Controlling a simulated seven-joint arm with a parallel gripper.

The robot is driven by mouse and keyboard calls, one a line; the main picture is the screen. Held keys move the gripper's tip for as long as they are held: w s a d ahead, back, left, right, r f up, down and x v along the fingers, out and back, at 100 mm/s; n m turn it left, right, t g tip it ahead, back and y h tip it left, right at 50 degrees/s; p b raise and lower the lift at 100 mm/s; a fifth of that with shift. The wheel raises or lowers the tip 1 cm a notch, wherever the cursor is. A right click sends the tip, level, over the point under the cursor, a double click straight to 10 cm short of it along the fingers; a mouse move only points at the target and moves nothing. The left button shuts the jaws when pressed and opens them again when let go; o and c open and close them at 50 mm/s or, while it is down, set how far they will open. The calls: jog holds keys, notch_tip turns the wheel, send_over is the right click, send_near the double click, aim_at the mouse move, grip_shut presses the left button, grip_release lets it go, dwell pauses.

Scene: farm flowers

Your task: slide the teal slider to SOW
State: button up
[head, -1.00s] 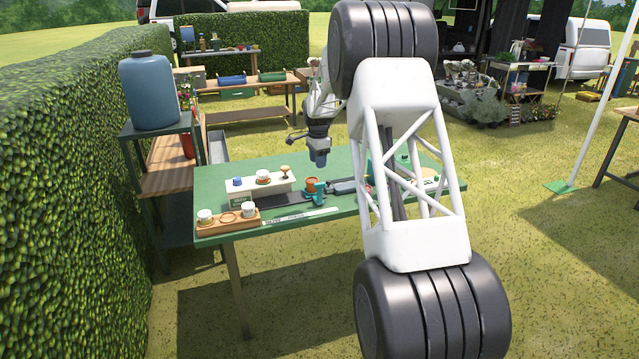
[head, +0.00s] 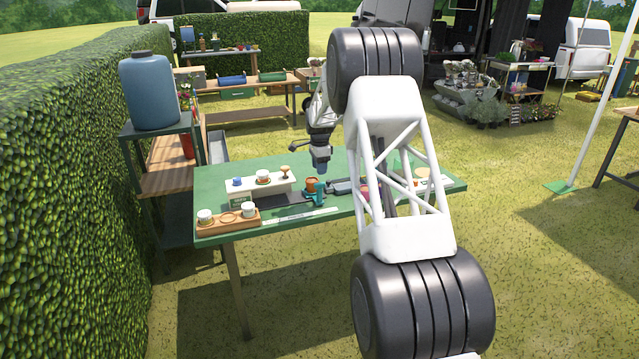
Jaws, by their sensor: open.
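The teal slider (head: 319,197) sits on a dark track (head: 283,203) on the green table (head: 215,183). A small terracotta pot (head: 312,184) is at the slider. A pale label strip (head: 300,215) runs along the track's front; its words are too small to read. My gripper (head: 321,170) points down just above the slider and pot, slightly to the right of the pot. It is open, and its fingers are small in this view. Whether it touches the slider cannot be told.
A white box (head: 262,190) with small items on top stands behind the track. A grey piece (head: 345,187) lies right of the slider. My arm hides part of the table's right side.

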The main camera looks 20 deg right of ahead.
jog(key=shift+f, duration=3.45)
grip_shut()
